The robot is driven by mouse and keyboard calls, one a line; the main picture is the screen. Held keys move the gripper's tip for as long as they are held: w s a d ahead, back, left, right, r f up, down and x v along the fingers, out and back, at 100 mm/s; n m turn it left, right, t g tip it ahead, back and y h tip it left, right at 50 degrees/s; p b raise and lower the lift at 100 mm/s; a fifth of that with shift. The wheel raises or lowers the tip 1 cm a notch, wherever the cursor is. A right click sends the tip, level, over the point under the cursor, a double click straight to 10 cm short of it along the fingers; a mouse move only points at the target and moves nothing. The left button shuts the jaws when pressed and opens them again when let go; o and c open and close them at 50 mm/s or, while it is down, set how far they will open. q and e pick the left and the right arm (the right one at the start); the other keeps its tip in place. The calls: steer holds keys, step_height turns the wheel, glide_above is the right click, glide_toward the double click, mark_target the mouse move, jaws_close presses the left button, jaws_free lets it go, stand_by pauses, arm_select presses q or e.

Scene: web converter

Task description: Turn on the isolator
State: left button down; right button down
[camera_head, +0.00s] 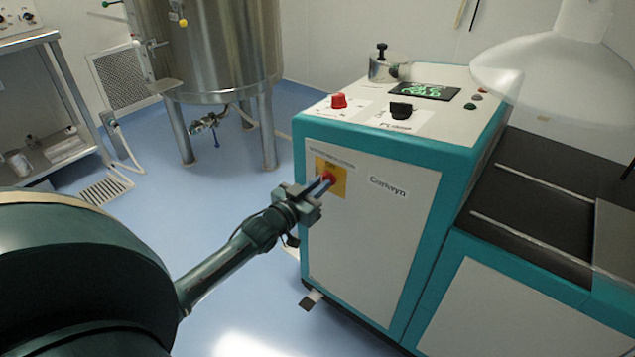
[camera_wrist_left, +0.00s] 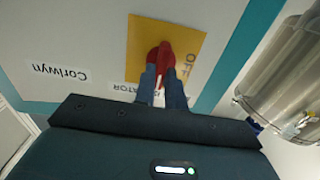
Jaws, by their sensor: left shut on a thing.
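The isolator is a red rotary knob (camera_head: 328,177) on a yellow plate (camera_head: 337,187), set in the front panel of a white and teal machine (camera_head: 375,215). In the left wrist view the red knob (camera_wrist_left: 160,57) sits on the yellow plate (camera_wrist_left: 140,35), which carries the word OFF and shows upside down. My left gripper (camera_head: 322,186) is at the plate, its fingers shut on the knob. In the left wrist view the fingers (camera_wrist_left: 162,80) lie on both sides of the knob and hide its lower part. My right gripper is not in view.
On the machine top are a red button (camera_head: 339,101), a black knob (camera_head: 400,110) and a green-lit display (camera_head: 425,90). A black conveyor bed (camera_head: 550,190) extends right. A steel tank (camera_head: 215,50) stands behind. Blue floor (camera_head: 230,210) is clear between tank and machine.

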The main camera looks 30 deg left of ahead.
arm_select(q)
steer(key=c, duration=1.5)
jaws_free()
steer(key=shift+o, duration=0.2)
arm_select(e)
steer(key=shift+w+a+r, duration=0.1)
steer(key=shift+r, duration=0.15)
arm_select(q)
steer(key=s+a+p, duration=0.1)
steer(key=s, duration=1.2)
steer(key=shift+p, duration=0.4)
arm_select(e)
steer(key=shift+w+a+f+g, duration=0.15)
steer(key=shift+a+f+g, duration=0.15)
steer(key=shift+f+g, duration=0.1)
arm_select(q)
steer(key=shift+s, duration=0.1)
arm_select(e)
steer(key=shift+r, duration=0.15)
